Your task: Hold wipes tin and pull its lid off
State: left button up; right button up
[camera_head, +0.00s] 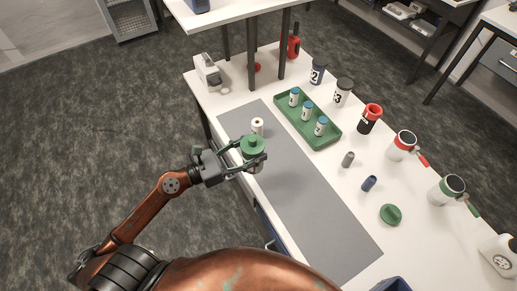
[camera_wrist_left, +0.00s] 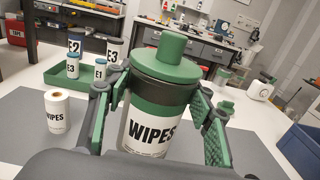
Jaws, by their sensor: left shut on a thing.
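The wipes tin (camera_wrist_left: 148,132) is a white cylinder with a black WIPES label and a dark green band. Its green lid (camera_wrist_left: 170,58), with a raised round knob, sits on top; in the head view the lid (camera_head: 252,147) hides most of the tin. My left gripper (camera_head: 250,156) is shut around the tin, one finger on each side below the lid, over the grey mat. The tin looks upright; whether its base touches the mat is hidden. My right gripper is not in view.
A white wipes roll (camera_head: 257,126) stands close behind the tin on the grey mat (camera_head: 310,195). A green tray (camera_head: 318,138) holds small bottles. Labelled jars, cups and a loose green lid (camera_head: 391,215) stand to the right. The near mat is clear.

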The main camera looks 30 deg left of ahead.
pick_arm(q)
jog(key=o, duration=0.6)
jog(key=c, duration=1.1)
jog(key=shift+o, duration=0.2)
